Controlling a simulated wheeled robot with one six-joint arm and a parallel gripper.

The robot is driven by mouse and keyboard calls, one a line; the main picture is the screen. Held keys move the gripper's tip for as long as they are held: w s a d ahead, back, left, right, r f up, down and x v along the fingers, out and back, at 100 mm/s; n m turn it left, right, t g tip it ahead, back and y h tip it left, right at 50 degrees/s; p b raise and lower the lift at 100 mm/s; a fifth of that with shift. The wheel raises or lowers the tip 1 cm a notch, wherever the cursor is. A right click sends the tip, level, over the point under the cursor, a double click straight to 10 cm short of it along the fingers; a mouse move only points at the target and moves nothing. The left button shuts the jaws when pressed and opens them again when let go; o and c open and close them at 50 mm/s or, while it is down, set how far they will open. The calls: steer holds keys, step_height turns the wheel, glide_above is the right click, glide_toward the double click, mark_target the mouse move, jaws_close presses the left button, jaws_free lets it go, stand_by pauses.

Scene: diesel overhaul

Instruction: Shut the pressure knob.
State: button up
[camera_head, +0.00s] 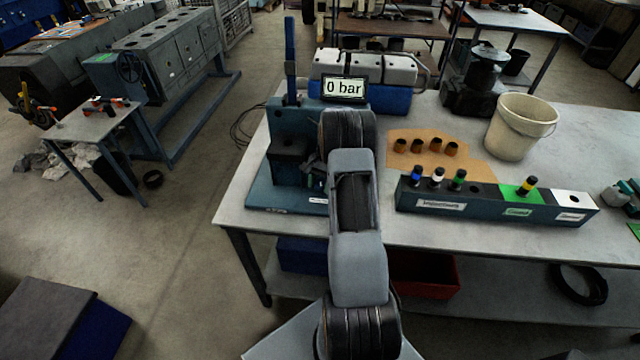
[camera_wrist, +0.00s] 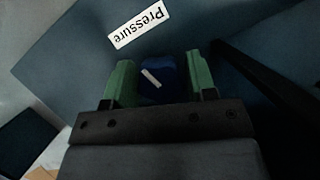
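The pressure knob (camera_wrist: 158,82) is blue with a white pointer line and sits on the dark blue test stand below a white "Pressure" label (camera_wrist: 140,27), which reads upside down in the wrist view. My gripper (camera_wrist: 162,80) has its two green fingers on either side of the knob, with a narrow gap visible at the right finger. It looks open around the knob; contact is unclear. The pointer line lies at a slant. In the head view the test stand (camera_head: 288,118) is at the table's left end, its display (camera_head: 344,88) reads "0 bar", and my arm hides the knob.
A blue lever (camera_head: 290,60) rises from the stand. Right of my arm are brown cardboard (camera_head: 470,158) with several dark cups, a labelled rack (camera_head: 480,208) with several coloured-band injectors, and a white bucket (camera_head: 520,128).

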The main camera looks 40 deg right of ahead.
steer(key=c, duration=0.5)
steer(key=shift+m+t+b, duration=0.3)
steer(key=shift+m+b, duration=0.15)
steer(key=shift+m, duration=0.35)
steer(key=o, duration=0.9)
steer(key=shift+r, duration=0.1)
